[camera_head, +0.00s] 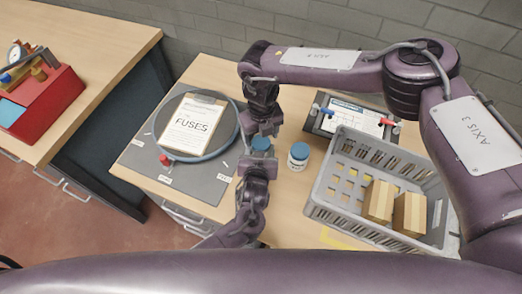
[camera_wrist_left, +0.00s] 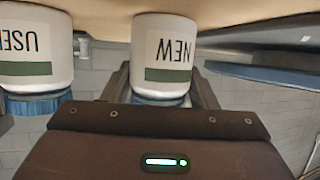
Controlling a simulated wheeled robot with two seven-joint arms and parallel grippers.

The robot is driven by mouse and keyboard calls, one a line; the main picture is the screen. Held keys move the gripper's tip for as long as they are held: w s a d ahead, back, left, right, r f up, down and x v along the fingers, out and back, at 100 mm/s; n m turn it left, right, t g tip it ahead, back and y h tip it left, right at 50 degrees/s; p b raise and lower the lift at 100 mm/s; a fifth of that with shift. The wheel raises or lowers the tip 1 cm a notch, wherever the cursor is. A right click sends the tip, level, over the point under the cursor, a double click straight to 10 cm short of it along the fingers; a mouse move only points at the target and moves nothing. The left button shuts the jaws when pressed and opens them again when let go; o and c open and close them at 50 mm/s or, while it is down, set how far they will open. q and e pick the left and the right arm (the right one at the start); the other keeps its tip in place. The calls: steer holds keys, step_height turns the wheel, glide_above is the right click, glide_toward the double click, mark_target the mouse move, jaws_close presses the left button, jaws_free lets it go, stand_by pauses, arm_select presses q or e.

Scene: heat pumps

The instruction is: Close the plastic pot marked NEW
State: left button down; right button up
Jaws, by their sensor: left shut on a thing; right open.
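The white plastic pot marked NEW (camera_wrist_left: 165,45) appears upside down in the left wrist view, standing on the wooden table. Its blue lid (camera_wrist_left: 160,98) is against its mouth; whether it is screwed tight I cannot tell. My left gripper (camera_wrist_left: 161,97) is shut on this lid, one finger on each side. In the head view the blue lid (camera_head: 261,144) shows between my two grippers and the pot body is mostly hidden. My left gripper (camera_head: 258,157) is on its near side. My right gripper (camera_head: 263,128) is open just beyond it.
A similar pot marked USED (camera_wrist_left: 35,50), blue-lidded, stands close beside; it shows right of the lid in the head view (camera_head: 298,157).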

steer(key=shift+f, duration=0.6)
steer(key=c, duration=1)
steer(key=m, duration=0.6)
steer(key=shift+f+m, duration=0.1)
steer(key=shift+m, duration=0.2)
steer(key=m, duration=0.8)
steer(key=o, duration=1.1)
